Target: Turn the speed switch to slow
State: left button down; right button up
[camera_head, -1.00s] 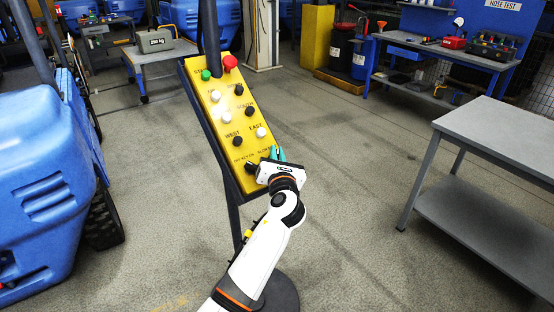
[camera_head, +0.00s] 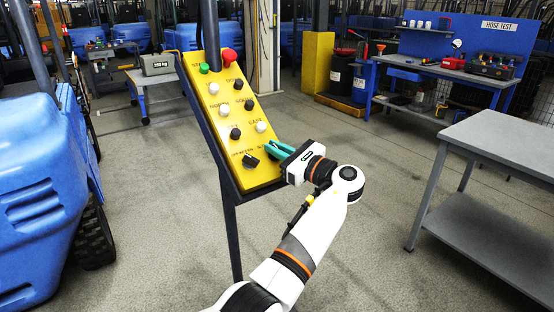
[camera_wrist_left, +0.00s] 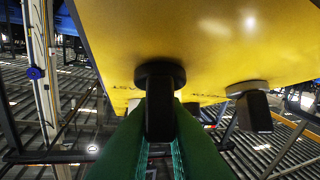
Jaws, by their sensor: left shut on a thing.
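The sloping yellow control panel (camera_head: 221,124) stands on a dark post in the middle of the head view. My left gripper (camera_head: 277,150) reaches its lower right corner from the right. In the left wrist view, its green fingers are shut on the black knob of the speed switch (camera_wrist_left: 160,108), with part of a label ending in "AST" beside it. The fingers hide this knob in the head view, so I cannot read its setting. Another black rotary knob (camera_head: 250,160) sits just left of it, also in the left wrist view (camera_wrist_left: 253,111). My right gripper is out of view.
A green button (camera_head: 204,68), a red button (camera_head: 229,56) and several black and white buttons are higher on the panel. A grey table (camera_head: 500,150) stands at right, a blue machine (camera_head: 40,200) at left. The floor between panel and table is clear.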

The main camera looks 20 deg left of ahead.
pick_arm(q)
jog(key=shift+f+n+g+b, duration=0.1)
jog(key=shift+n+g+b, duration=1.05)
jog(key=shift+n+g, duration=0.7)
jog(key=shift+n, duration=0.25)
jog(key=c, duration=1.5)
grip_release()
